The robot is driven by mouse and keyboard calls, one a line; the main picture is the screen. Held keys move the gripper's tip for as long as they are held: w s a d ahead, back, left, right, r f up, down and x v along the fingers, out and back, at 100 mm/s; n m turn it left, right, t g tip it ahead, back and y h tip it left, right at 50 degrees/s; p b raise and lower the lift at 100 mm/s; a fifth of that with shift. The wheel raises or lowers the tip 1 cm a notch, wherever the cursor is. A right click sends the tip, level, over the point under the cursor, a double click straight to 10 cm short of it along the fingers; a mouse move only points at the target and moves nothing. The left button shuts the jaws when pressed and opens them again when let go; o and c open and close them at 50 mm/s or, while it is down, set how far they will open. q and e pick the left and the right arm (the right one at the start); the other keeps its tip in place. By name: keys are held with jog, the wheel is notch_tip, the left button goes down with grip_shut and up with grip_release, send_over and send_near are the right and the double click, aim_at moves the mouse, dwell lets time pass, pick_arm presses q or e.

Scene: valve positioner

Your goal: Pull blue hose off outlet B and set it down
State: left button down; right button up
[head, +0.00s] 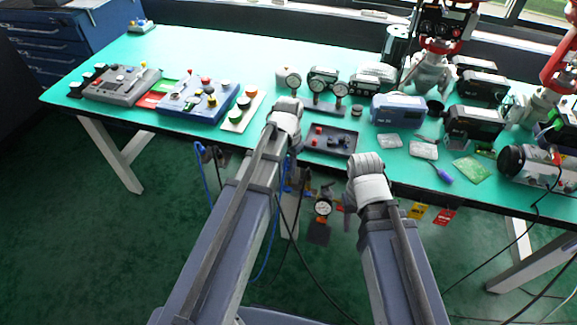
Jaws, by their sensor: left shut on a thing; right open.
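The valve positioner with its round gauge (323,207) hangs below the table's front edge, between my two arms. A thin blue hose (271,245) runs down beside my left arm, its upper end near my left gripper (291,178). That gripper is small and mostly hidden behind my own arm; it is shut on the blue hose. My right gripper (347,201) is open, beside the positioner, and partly covered by my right arm. Outlet B and its label are too small to make out. I cannot tell whether the hose touches the outlet.
A green-topped table (245,62) spans the view. A dark tray (329,146) with small parts lies near its front edge. Control boxes (198,98), gauges and other instruments crowd the top. Another blue hose (204,182) hangs left of my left arm. Red and yellow tags (444,217) hang at right.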

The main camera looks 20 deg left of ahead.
aim_at(288, 164)
pick_arm(q)
jog(key=shift+r+p, duration=1.8)
jog(key=shift+r, duration=0.15)
pick_arm(e)
notch_tip(288, 164, up, 4)
jog(key=shift+f, duration=0.1)
